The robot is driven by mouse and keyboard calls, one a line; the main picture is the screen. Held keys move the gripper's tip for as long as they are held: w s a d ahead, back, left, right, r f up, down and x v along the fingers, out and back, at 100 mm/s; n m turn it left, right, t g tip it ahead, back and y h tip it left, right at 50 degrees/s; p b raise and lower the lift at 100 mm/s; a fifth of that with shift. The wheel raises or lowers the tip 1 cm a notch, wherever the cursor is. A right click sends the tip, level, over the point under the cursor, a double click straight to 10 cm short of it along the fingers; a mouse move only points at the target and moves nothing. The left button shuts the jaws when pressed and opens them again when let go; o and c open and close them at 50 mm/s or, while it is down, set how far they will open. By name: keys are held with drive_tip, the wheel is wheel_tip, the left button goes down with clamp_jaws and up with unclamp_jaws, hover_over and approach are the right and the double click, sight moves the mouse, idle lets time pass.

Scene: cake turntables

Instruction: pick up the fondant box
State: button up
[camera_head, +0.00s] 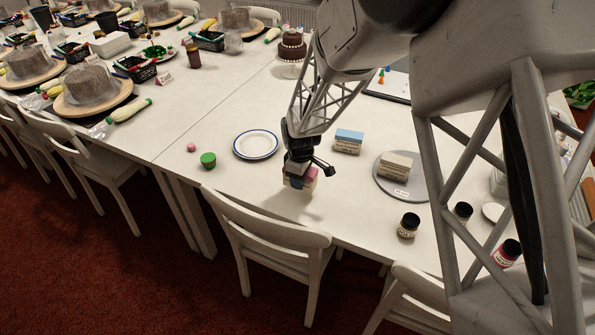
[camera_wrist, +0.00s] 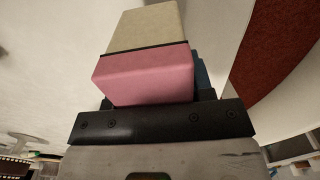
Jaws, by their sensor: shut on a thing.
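A pink-and-cream fondant box (camera_head: 299,182) is in my gripper (camera_head: 298,170) near the front edge of the white table. My gripper points down and is shut on it. In the wrist view the box (camera_wrist: 146,75) shows a pink end and a cream side, just beyond the dark gripper body (camera_wrist: 160,122). My gripper hides part of the box, and I cannot tell how far it is above the table. A blue-topped box (camera_head: 348,141) stands to the right. A cream box (camera_head: 395,165) stands on a grey round plate (camera_head: 404,191).
A blue-rimmed white plate (camera_head: 256,144) lies left of my gripper, with a green cup (camera_head: 208,160) and small pink item (camera_head: 191,147) further left. Dark-lidded jars (camera_head: 408,225) stand right. A chair (camera_head: 265,232) is at the front edge.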

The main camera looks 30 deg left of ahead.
drive_tip(key=s+d, duration=0.2)
drive_tip(key=s, duration=0.1)
drive_tip(key=s+d, duration=0.2)
drive_tip(key=s+d+r, duration=0.1)
drive_tip(key=s+d, duration=0.2)
drive_tip(key=shift+s, duration=0.3)
drive_tip(key=shift+d, duration=0.1)
idle(0.6)
drive_tip(key=w+d, duration=0.7)
drive_tip(key=d, duration=0.1)
drive_tip(key=w+d, duration=0.4)
drive_tip(key=d, duration=0.1)
drive_tip(key=shift+w+d+r, duration=0.1)
drive_tip(key=shift+w+r, duration=0.25)
drive_tip(key=shift+r, duration=0.05)
drive_tip(key=w+d, duration=0.4)
drive_tip(key=d, duration=0.5)
drive_tip(key=w+d, duration=0.4)
drive_tip(key=d, duration=0.5)
drive_tip(key=shift+r, duration=0.35)
drive_tip(key=shift+w, duration=0.1)
hover_over(425, 172)
drive_tip(key=shift+w+a+f, duration=0.1)
drive_tip(key=shift+f, duration=0.65)
